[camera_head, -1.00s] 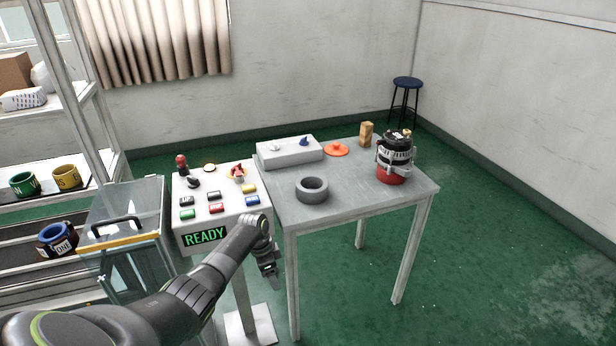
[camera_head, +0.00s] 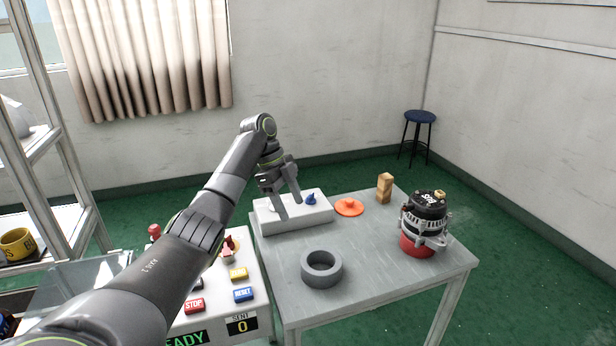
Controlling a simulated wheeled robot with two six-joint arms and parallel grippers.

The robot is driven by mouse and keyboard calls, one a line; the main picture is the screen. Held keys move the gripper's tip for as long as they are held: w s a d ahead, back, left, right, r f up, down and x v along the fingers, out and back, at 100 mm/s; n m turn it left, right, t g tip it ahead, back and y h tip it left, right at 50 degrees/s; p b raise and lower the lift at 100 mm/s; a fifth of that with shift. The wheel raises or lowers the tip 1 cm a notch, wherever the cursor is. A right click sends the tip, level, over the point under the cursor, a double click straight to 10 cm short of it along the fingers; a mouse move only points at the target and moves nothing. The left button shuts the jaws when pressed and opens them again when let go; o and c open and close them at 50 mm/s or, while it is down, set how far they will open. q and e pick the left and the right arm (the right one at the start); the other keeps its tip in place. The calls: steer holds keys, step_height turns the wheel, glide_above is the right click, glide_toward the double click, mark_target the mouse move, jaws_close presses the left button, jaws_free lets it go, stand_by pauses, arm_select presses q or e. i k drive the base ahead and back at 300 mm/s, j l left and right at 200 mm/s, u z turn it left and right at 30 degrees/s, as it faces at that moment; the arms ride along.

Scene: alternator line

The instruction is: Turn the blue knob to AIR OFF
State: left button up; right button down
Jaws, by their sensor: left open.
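The blue knob (camera_head: 311,199) sits on top of a pale grey box (camera_head: 318,217) at the back left of the grey table. Any label by the knob is too small to read. My left gripper (camera_head: 290,209) is open and points down over the box. Its fingers are just left of the blue knob, and I cannot tell whether they touch the box. They partly cover the box's left side, where a small white knob is mostly hidden. My right gripper is not in view.
An orange disc (camera_head: 349,207), a wooden block (camera_head: 385,187), an alternator (camera_head: 427,217) on a red base and a grey ring (camera_head: 322,269) stand on the table (camera_head: 380,265). A button panel (camera_head: 258,272) is at lower left, partly behind my arm.

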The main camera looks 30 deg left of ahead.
mark_target(310, 200)
steer(key=i+j, duration=0.8)
steer(key=i, duration=0.1)
